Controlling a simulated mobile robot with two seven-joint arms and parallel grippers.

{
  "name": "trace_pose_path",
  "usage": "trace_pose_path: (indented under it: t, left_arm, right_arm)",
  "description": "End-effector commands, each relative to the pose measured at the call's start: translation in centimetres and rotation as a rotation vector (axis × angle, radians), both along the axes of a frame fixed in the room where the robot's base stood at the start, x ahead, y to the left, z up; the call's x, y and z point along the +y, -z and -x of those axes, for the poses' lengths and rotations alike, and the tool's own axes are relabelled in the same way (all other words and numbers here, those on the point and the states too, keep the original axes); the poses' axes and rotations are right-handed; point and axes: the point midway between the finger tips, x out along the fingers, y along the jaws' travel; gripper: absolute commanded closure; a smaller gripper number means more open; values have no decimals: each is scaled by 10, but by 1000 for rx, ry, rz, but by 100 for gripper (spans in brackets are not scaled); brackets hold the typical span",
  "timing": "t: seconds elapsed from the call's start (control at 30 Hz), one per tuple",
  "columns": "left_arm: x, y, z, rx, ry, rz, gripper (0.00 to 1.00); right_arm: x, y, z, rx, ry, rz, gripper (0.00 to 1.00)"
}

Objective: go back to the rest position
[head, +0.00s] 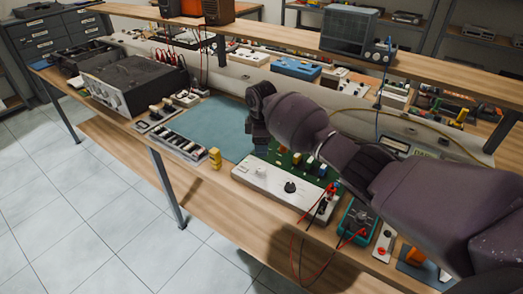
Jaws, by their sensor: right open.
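My right arm comes in from the right and reaches over the workbench (230,202). My right gripper (261,150) points down just left of a green circuit board (268,153), near the edge of a blue-green mat (205,125). It is open, with nothing seen between its fingers. Whether its tips touch the board or mat cannot be told. The forearm hides part of the board and the bench behind it. My left gripper is not in view.
A white panel with a black knob (275,187), a multimeter (355,222) and red and black leads lie near the front edge. A hi-fi unit (130,84) stands left. A raised shelf (290,42) holds a monitor (348,30). Tiled floor (70,200) at left is clear.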

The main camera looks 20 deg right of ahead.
Motion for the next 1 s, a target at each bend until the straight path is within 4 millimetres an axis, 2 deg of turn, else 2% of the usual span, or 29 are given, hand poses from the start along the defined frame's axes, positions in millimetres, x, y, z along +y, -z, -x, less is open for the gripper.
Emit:
trace_pose_path:
  t: [0.57,0.7,0.77,0.9,1.0]
  left_arm:
    - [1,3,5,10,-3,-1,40]
    - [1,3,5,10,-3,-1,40]
    - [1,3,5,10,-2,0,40]
    - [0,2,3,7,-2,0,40]
    - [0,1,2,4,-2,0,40]
  right_arm:
    - [0,-3,-1,-2,20,0,41]
    - [4,-5,-18,-111,126,-29,41]
    - [11,-14,-31,-202,169,-51,41]
    - [34,-55,-62,-450,247,-147,41]
    - [50,-76,-72,-595,291,-236,41]
